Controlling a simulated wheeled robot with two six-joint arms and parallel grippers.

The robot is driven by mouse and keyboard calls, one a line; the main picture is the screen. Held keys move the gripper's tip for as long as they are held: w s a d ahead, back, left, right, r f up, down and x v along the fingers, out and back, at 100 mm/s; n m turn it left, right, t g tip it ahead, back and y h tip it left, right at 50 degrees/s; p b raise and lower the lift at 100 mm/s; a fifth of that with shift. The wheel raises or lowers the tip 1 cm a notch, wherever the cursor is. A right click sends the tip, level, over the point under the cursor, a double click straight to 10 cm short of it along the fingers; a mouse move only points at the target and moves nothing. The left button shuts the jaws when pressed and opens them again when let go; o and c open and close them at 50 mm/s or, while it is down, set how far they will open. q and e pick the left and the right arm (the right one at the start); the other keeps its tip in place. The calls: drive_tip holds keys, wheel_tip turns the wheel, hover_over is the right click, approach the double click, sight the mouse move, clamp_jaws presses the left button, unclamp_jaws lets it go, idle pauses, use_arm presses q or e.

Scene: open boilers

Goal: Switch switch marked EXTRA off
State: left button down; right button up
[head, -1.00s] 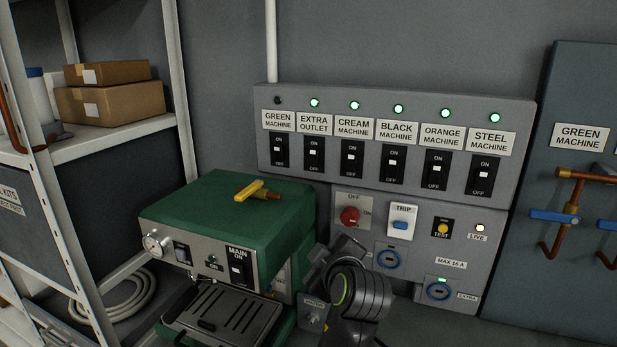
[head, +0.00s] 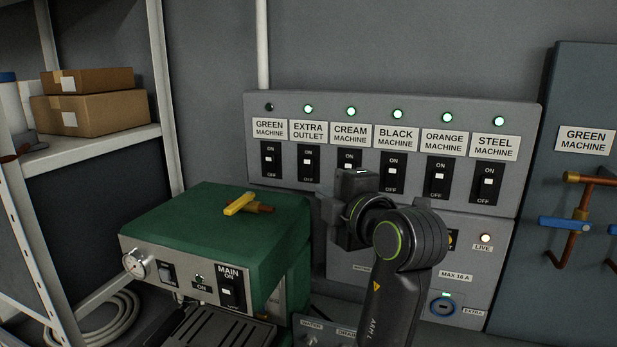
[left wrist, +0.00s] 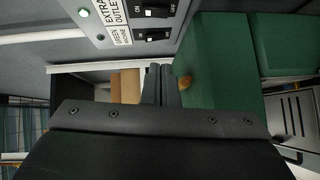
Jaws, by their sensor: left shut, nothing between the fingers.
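The EXTRA OUTLET switch (head: 308,163) is a black rocker on the grey wall panel, under its white label (head: 309,132). The lamp above it (head: 308,108) is lit. The switch also shows at the top of the left wrist view (left wrist: 152,11), beside the GREEN MACHINE switch (left wrist: 158,35). My left gripper (head: 328,207) is in front of the panel, below and right of the EXTRA OUTLET switch, apart from it. Its fingers are shut and empty, also in the left wrist view (left wrist: 160,82). It hides part of the CREAM MACHINE switch and the lower panel. My right gripper is not in view.
A shelf with cardboard boxes (head: 95,112) is at the left. The BLACK MACHINE switch (head: 393,172) and others continue rightward.

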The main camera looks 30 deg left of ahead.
sight(308, 177)
use_arm(q)
drive_tip(key=p+x, duration=0.2)
drive_tip(key=x, duration=0.2)
drive_tip(key=w+p+x, duration=0.1)
drive_tip(key=p+x, duration=0.1)
drive_tip(key=x, duration=0.2)
drive_tip(key=d+p+x, duration=0.1)
drive_tip(key=p+x, duration=0.1)
drive_tip(key=x, duration=0.2)
drive_tip(key=shift+w+r, duration=0.1)
drive_tip(key=shift+w, duration=0.15)
drive_tip(key=shift+w+a+f+p, duration=0.1)
drive_tip(key=shift+w+f+p, duration=0.2)
drive_tip(key=shift+w, duration=0.4)
